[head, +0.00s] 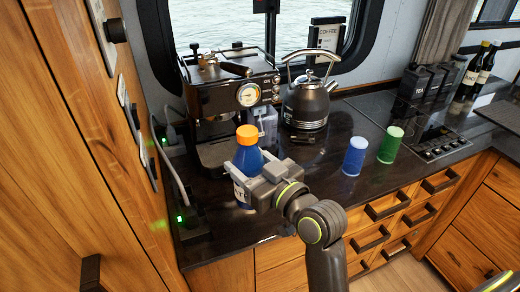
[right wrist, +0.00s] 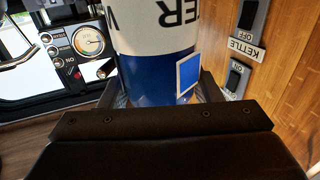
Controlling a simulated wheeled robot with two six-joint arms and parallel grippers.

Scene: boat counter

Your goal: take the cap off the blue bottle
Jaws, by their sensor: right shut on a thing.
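The blue bottle (head: 248,159) has an orange cap (head: 247,134) on its top and looks roughly upright in the head view. My right gripper (head: 258,183) is shut around the bottle's body, below the cap. In the right wrist view the bottle's blue body (right wrist: 150,87) and its white label with black letters (right wrist: 155,35) stand between the two fingers of the right gripper (right wrist: 158,92). The cap is out of that view. The gripper hides part of the bottle's lower body, and I cannot tell if its base touches the counter.
A coffee machine (head: 215,95) stands behind the bottle, with a kettle (head: 307,105) to its right. A blue cylinder (head: 355,157) and a green cylinder (head: 390,146) stand to the right on the dark counter (head: 322,150). A wooden wall (head: 95,130) is close on the left.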

